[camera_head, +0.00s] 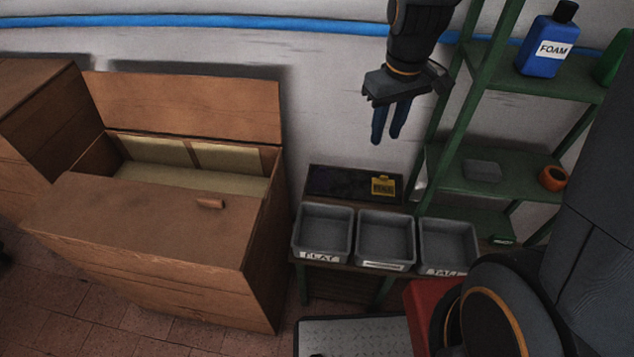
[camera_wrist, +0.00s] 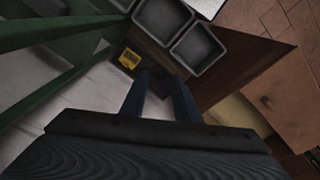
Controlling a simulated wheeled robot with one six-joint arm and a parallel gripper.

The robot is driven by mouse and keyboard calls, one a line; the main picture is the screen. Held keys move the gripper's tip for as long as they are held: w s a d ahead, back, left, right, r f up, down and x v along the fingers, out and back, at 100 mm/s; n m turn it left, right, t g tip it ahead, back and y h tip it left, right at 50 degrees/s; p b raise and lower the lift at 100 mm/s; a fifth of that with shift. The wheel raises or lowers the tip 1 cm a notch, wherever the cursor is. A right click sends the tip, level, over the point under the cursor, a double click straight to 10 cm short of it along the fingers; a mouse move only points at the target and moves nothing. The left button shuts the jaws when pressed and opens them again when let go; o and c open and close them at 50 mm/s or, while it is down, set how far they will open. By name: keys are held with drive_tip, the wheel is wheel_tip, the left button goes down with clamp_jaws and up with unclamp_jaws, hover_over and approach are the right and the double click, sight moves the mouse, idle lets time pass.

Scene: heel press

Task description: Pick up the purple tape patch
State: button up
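My gripper (camera_head: 386,138) hangs in front of the wall, above the low stand with the bins. Its two blue fingers are apart with nothing between them, as the wrist view (camera_wrist: 160,77) also shows. A very dark, faintly purplish patch (camera_head: 338,182) lies on the back of the stand, left of a yellow tag-like item (camera_head: 383,186). I cannot tell whether this dark patch is the purple tape patch or a mat. The yellow item also shows in the wrist view (camera_wrist: 129,59), left of the fingers. No clearly purple thing stands out in either view.
Three grey bins stand along the stand's front: FLAT (camera_head: 324,207), a middle one (camera_head: 386,214) and TALL (camera_head: 447,221). A green shelf (camera_head: 485,188) rises at the right, with a blue FOAM bottle (camera_head: 549,42). An open wooden chest (camera_head: 170,225) is at the left.

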drive_tip(key=w+a+f+n+b, duration=0.2)
drive_tip(key=w+f+n+b, duration=0.1)
drive_tip(key=w+f, duration=0.3)
drive_tip(key=w+a+f+n+b, duration=0.2)
drive_tip(key=w+a+f+b, duration=0.15)
drive_tip(key=w+f, duration=0.25)
drive_tip(key=n+g+b, duration=0.1)
drive_tip(key=n+b, duration=0.6)
drive_tip(key=b, duration=0.1)
hover_over(324, 168)
wheel_tip(324, 168, down, 17)
wheel_tip(324, 168, down, 6)
drive_tip(key=shift+w+f, duration=0.15)
clamp_jaws()
